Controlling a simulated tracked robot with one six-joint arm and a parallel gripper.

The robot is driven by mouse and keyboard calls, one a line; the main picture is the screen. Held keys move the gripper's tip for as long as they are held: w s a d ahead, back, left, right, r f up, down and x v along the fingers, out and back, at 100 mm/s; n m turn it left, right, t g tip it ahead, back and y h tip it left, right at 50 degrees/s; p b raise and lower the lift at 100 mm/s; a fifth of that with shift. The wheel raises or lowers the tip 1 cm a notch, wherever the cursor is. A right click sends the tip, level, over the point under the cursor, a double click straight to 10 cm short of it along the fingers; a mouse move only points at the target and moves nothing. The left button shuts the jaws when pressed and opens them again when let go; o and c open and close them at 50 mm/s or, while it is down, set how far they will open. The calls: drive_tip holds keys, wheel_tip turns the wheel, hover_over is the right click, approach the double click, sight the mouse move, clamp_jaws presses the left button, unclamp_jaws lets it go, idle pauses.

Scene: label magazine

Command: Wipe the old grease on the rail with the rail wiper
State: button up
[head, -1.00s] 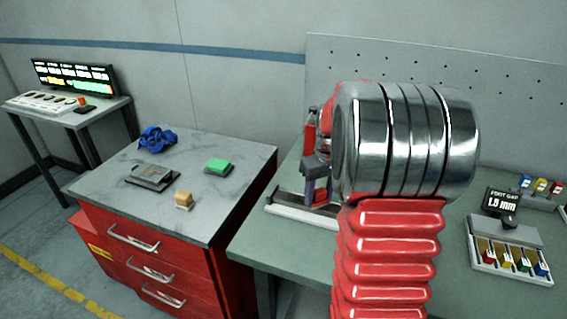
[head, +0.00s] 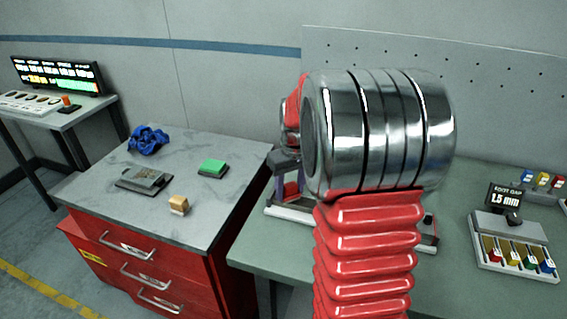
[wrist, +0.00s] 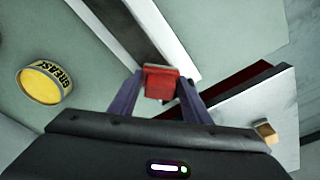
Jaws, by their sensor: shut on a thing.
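My gripper (wrist: 160,90) is shut on the red rail wiper (wrist: 161,82), whose block sits between the two purple-grey fingers. The rail (wrist: 165,22), a dark channel with pale sides, runs up and left from the wiper in the wrist view. The wiper overlaps the rail there; I cannot tell whether it touches. In the head view, my gripper (head: 288,178) is over the left part of the rail (head: 290,213), with the red wiper (head: 291,190) between its fingers. My arm hides the rail's middle. I cannot make out the old grease.
A yellow grease tin (wrist: 42,84) stands on the green bench beside the rail. Left of the bench is a red drawer cabinet (head: 235,262) with a blue cloth (head: 148,140), green pad (head: 212,168) and wooden block (head: 179,205). A foot-gap display (head: 505,200) and slotted tray (head: 515,262) stand right.

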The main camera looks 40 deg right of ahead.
drive_tip(key=shift+w+a, duration=0.3)
drive_tip(key=shift+w, duration=0.05)
wheel_tip(320, 180, up, 2)
drive_tip(key=shift+d+r, duration=0.1)
drive_tip(key=shift+r, duration=3)
drive_tip(key=shift+s, duration=0.1)
